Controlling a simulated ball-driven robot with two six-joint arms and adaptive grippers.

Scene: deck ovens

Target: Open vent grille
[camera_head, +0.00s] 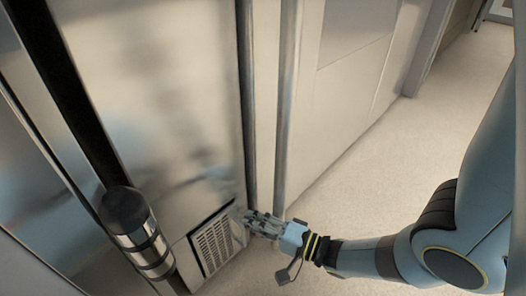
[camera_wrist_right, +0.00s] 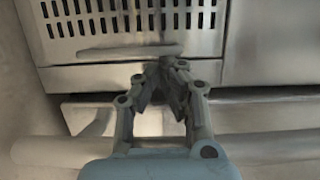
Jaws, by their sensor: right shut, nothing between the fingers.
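The vent grille (camera_head: 213,240) is a slotted metal panel low on the steel front in the head view. In the right wrist view the grille (camera_wrist_right: 130,18) fills the upper part, with rows of dark slots. A pale horizontal bar (camera_wrist_right: 125,51) runs across its lower part, below the slots. My right gripper (camera_head: 246,217) is at the grille's right side in the head view. In the wrist view its fingertips (camera_wrist_right: 161,66) are together, near the right end of the bar, with nothing held. I cannot tell whether they touch the grille. My left gripper is not in view.
A tall smooth steel panel (camera_head: 150,90) rises above the grille. Dark vertical posts (camera_head: 246,100) stand to its right, then pale panels (camera_head: 345,80). Open pale floor (camera_head: 385,165) lies to the right, partly behind my right arm.

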